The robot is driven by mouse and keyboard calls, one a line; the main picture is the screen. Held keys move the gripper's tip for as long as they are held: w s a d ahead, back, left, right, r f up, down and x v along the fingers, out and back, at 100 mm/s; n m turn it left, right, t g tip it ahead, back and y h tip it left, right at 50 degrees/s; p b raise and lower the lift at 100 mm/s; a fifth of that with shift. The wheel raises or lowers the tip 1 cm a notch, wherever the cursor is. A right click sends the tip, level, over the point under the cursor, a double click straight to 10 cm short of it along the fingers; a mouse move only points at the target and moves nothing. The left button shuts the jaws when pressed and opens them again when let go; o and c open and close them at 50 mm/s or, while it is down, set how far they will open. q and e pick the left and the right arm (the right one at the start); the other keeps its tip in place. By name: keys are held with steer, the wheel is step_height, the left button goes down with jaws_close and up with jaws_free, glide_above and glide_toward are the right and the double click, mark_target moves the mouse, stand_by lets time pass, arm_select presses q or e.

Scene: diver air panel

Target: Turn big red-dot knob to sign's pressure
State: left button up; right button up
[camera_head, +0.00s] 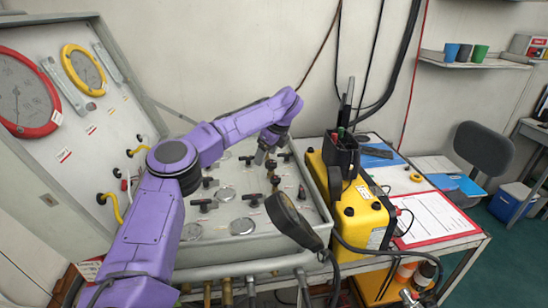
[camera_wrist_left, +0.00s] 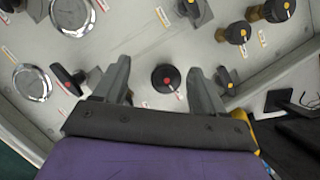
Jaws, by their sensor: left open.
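In the left wrist view a round black knob with a red dot (camera_wrist_left: 165,78) sits on the grey panel, in the gap between the fingers of my left gripper (camera_wrist_left: 159,68). The gripper is open; I cannot tell whether either finger touches the knob. In the head view the left gripper (camera_head: 263,153) points down over the back part of the sloped panel (camera_head: 245,243), and its fingers hide part of what is below. A large red-rimmed gauge (camera_head: 22,93) is on the upright board at left; its reading is too small to tell. I cannot make out a pressure sign. My right gripper is not in view.
Black knobs with yellow dots (camera_wrist_left: 239,32), round metal-rimmed dials (camera_wrist_left: 32,81) and a black lever knob (camera_wrist_left: 66,79) surround the gripper. A yellow case (camera_head: 352,215) stands right of the panel. A black paddle-shaped object (camera_head: 290,218) stands out over the panel's front right.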

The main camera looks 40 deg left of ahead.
mark_target(274, 162)
arm_select(q)
steer(key=shift+s+d+f+m, duration=0.35)
steer(key=shift+d+f, duration=0.1)
steer(key=shift+d, duration=0.25)
steer(key=shift+w+f, duration=0.1)
steer(key=shift+f, duration=0.2)
steer(key=w+f, duration=0.2)
steer(key=w, duration=0.1)
steer(key=shift+d, duration=0.15)
steer(key=shift+a+f, duration=0.2)
steer(key=shift+a, duration=0.1)
steer(key=c, duration=0.4)
steer(key=shift+s+a+r, duration=0.15)
steer(key=shift+s+r, duration=0.05)
steer(key=shift+s, duration=0.1)
steer(key=c, duration=0.5)
steer(key=shift+s+r, duration=0.1)
steer(key=shift+c, duration=0.8)
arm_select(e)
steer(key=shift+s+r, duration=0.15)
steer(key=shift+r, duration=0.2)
